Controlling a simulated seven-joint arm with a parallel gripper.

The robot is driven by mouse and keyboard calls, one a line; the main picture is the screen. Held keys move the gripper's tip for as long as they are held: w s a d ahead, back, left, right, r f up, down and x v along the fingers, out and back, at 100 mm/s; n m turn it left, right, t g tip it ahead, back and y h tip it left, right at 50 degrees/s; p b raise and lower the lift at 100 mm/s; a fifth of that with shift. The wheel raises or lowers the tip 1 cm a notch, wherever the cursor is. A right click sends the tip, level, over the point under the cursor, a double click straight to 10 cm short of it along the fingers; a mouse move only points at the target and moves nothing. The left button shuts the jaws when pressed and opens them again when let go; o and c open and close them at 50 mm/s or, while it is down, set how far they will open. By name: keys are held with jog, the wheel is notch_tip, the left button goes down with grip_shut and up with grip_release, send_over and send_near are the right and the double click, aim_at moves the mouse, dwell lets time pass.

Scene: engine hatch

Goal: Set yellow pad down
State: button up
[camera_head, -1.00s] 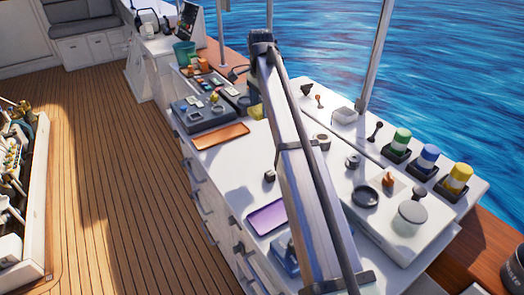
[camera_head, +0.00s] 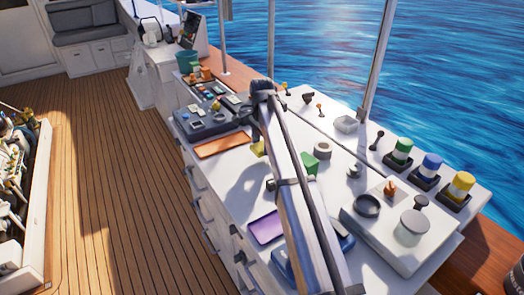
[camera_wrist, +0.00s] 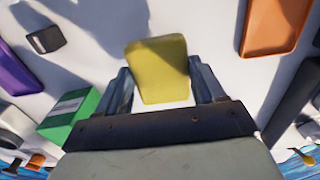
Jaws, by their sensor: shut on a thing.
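The yellow pad (camera_wrist: 158,66) is a worn yellow block between the two fingers of my gripper (camera_wrist: 159,78) in the wrist view. My gripper is shut on it. In the head view a small part of the yellow pad (camera_head: 257,148) shows below the wrist, near the right end of the orange tray (camera_head: 222,145). The arm hides the rest. The pad is over the white counter (camera_head: 225,183); a gap beneath it is hard to judge. The arm's shadow lies on the counter nearby.
A green block (camera_wrist: 70,116) stands to the left in the wrist view, and a small black block (camera_wrist: 46,40) lies beyond it. A purple tray (camera_head: 266,228) is nearer in the head view. White counter lies bare between the trays.

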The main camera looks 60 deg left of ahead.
aim_at(262, 145)
jog(key=shift+f, duration=1.7)
jog(key=shift+f, duration=0.1)
jog(key=o, duration=1)
jog(key=shift+o, duration=0.2)
notch_tip(262, 145, up, 12)
